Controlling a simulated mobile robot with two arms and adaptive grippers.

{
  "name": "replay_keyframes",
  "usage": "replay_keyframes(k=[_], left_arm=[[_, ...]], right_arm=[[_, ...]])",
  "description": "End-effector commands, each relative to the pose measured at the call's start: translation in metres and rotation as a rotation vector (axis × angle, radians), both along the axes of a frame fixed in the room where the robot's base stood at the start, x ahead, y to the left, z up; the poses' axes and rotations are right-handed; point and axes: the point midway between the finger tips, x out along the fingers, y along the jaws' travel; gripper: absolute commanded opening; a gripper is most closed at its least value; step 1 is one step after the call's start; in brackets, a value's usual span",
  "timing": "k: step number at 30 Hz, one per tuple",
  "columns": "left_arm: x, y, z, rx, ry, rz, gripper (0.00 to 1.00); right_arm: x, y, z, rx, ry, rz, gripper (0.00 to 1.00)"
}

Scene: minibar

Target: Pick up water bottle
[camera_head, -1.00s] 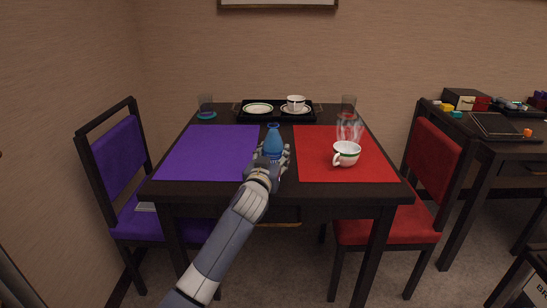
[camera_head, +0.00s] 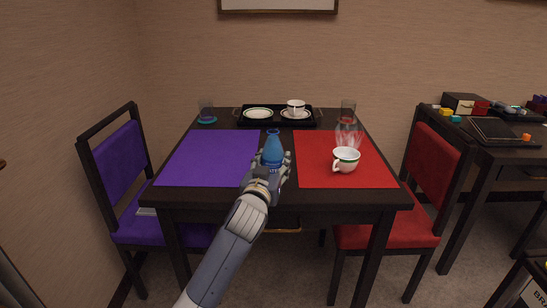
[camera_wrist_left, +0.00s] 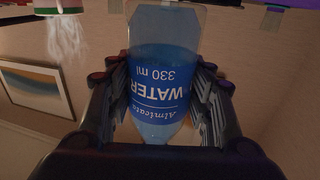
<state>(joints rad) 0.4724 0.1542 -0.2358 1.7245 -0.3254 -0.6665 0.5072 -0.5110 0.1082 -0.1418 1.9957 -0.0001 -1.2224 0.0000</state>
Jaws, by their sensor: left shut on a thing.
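A blue water bottle (camera_head: 273,147) is upright at the near middle of the table, between the purple and red mats. My left gripper (camera_head: 270,169) is shut on the bottle's lower part from the near side. In the left wrist view, the bottle (camera_wrist_left: 163,85) appears upside down between the two fingers of the gripper (camera_wrist_left: 165,100), with its "WATER 330 ml" label showing. The fingers hide the bottle's base in the head view, so I cannot tell whether it touches the table. My right gripper is not in view.
A white cup (camera_head: 346,160) stands on the red mat (camera_head: 320,172), close right of the bottle. The purple mat (camera_head: 208,160) is bare. A black tray (camera_head: 275,122) with plates and a cup is at the back, with glasses (camera_head: 348,110) (camera_head: 207,109) either side.

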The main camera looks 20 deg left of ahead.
Motion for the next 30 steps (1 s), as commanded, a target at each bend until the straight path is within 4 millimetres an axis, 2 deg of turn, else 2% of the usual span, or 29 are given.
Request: replay_keyframes(k=[8, 15, 30], left_arm=[[-0.03, -0.009, 0.005, -0.001, -0.004, -0.001, 0.13], [-0.054, -0.016, 0.007, -0.001, -0.003, -0.001, 0.13], [-0.088, -0.026, 0.01, 0.0, -0.004, -0.002, 0.13]], right_arm=[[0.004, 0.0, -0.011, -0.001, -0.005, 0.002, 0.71], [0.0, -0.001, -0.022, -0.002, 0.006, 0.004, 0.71], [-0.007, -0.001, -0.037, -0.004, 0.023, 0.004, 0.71]])
